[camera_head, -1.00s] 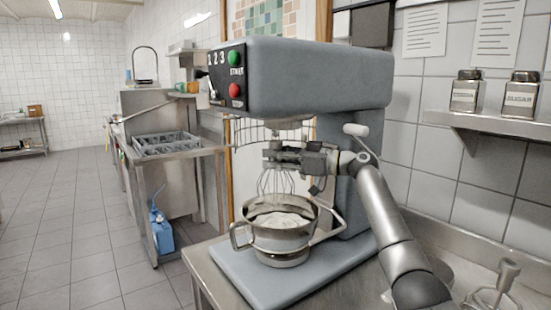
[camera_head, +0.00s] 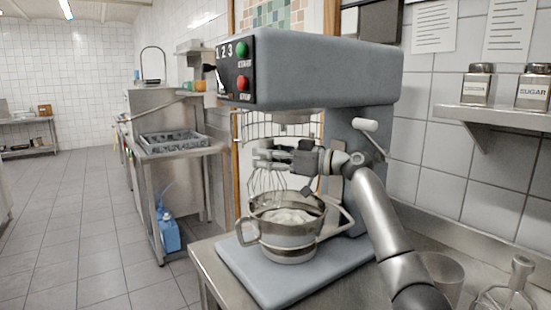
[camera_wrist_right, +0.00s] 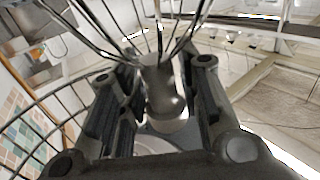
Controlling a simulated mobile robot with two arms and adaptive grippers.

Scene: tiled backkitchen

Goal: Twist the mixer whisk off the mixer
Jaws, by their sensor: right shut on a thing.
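The grey mixer (camera_head: 325,75) stands on the steel counter, with its head over a metal bowl (camera_head: 290,238) of white contents. My right gripper (camera_head: 264,155) is between the mixer head and the bowl, shut on the top of the whisk. The whisk's wires (camera_head: 268,180) hang below the fingers, over the bowl. In the right wrist view the fingers (camera_wrist_right: 158,95) sit on both sides of the whisk's metal collar (camera_wrist_right: 162,88), and its wires fan out. I cannot tell whether the whisk's top is joined to the mixer head. My left gripper is out of view.
A wire guard (camera_head: 250,126) curves under the mixer head, close to my right gripper. A shelf (camera_head: 500,115) with jars is on the right wall. Another metal tool (camera_head: 515,285) stands on the counter at lower right. Open tiled floor (camera_head: 90,220) is at left.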

